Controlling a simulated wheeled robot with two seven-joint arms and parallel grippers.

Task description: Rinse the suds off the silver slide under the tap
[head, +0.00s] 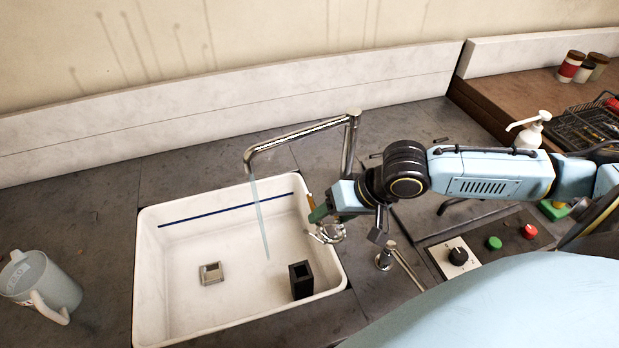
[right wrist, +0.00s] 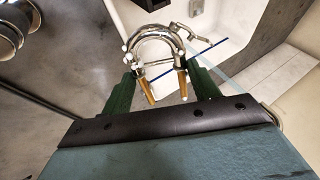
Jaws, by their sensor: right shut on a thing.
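The silver slide (head: 327,234) is a shiny U-shaped tube with brass-coloured leg ends (right wrist: 181,84), best seen in the right wrist view. My right gripper (right wrist: 165,82) is shut on it, with a green finger on each side. In the head view this gripper (head: 318,213) is over the sink's right rim. The chrome tap (head: 300,133) arches over the white sink (head: 145,270), and a thin pale-blue stream (head: 261,220) falls from its spout. The slide is to the right of the stream, apart from it. My left gripper is out of view.
A black open box (head: 301,281) and a square drain (head: 211,273) are in the sink. A jug (head: 42,284) stands left. A control panel (head: 478,247), soap pump (head: 530,130) and wire rack (head: 580,125) are on the right. The counter left of the sink is mostly clear.

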